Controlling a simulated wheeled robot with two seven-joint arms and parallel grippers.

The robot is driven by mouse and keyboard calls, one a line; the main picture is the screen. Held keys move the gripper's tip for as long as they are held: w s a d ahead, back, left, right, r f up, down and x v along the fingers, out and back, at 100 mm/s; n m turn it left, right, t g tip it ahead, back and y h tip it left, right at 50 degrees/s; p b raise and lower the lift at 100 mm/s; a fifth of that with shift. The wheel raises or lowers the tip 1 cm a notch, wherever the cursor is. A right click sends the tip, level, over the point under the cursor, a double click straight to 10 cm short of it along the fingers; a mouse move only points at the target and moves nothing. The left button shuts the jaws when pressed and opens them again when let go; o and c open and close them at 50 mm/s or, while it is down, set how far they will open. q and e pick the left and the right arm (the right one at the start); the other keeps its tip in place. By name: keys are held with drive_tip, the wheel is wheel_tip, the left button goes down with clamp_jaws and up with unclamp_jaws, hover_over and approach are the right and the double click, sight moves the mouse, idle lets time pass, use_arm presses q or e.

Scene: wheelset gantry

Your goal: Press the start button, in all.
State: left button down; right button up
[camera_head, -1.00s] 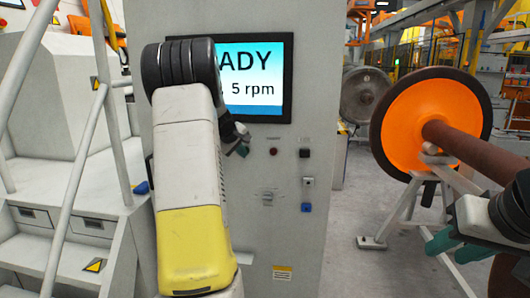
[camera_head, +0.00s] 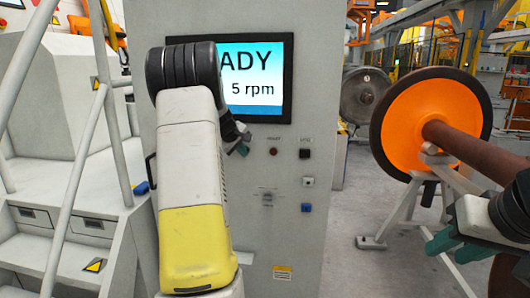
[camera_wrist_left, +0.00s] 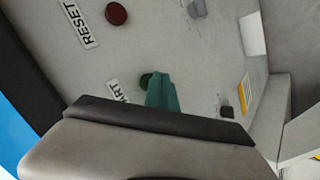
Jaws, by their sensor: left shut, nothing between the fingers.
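The grey control cabinet (camera_head: 290,230) stands in front of me. In the left wrist view, the green start button (camera_wrist_left: 146,79) sits beside a label whose visible letters read "ART". My left gripper's teal fingers (camera_wrist_left: 161,92) are shut and empty, and their tips overlap the button's edge; I cannot tell whether they touch it. In the head view my left gripper (camera_head: 243,148) is at the panel below the screen and the start button is hidden. My right gripper (camera_head: 456,246) is at the lower right, fingers apart, away from the panel.
The screen (camera_head: 259,85) shows "ADY" and "5 rpm", partly covered by my left arm. A red button (camera_head: 273,152) labelled RESET and a black knob (camera_head: 304,153) are close by. An orange-faced wheel (camera_head: 415,120) on a stand is at right; steps with railings are at left.

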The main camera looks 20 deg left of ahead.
use_arm(q)
drive_tip(key=shift+w, duration=0.3)
drive_tip(key=shift+s, duration=0.1)
idle(0.5)
drive_tip(key=shift+s+d, duration=0.15)
drive_tip(key=shift+s, duration=0.55)
drive_tip(key=shift+s, duration=0.1)
drive_tip(key=shift+s+d, duration=0.2)
drive_tip(key=shift+s, duration=0.6)
drive_tip(key=shift+s+d, duration=0.15)
drive_tip(key=shift+s, duration=0.6)
drive_tip(key=shift+s+d, duration=0.2)
drive_tip(key=shift+s, duration=0.6)
